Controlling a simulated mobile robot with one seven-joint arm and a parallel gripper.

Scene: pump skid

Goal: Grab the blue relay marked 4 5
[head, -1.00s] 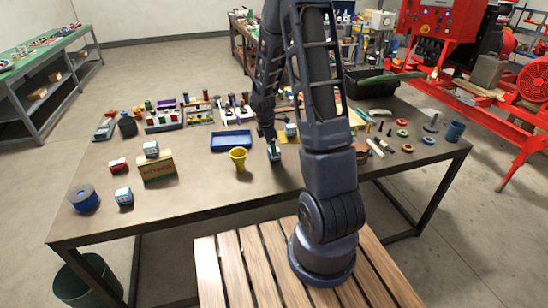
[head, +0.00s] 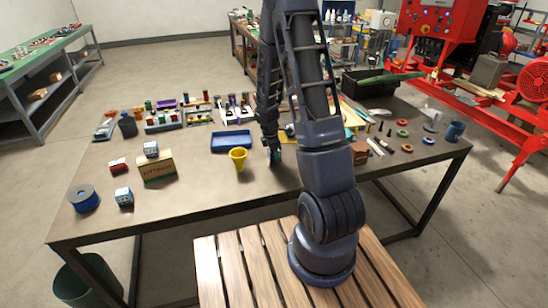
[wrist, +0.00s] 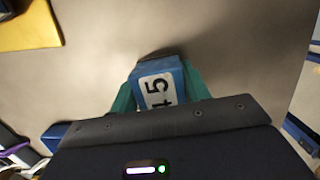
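The blue relay (wrist: 158,84) has a white label reading 4 5. In the wrist view it sits between the two green fingertips of my gripper (wrist: 161,92), one at each side. No clear gap shows between fingers and relay, but whether they press on it cannot be told.
The table (head: 225,205) is clear in front.

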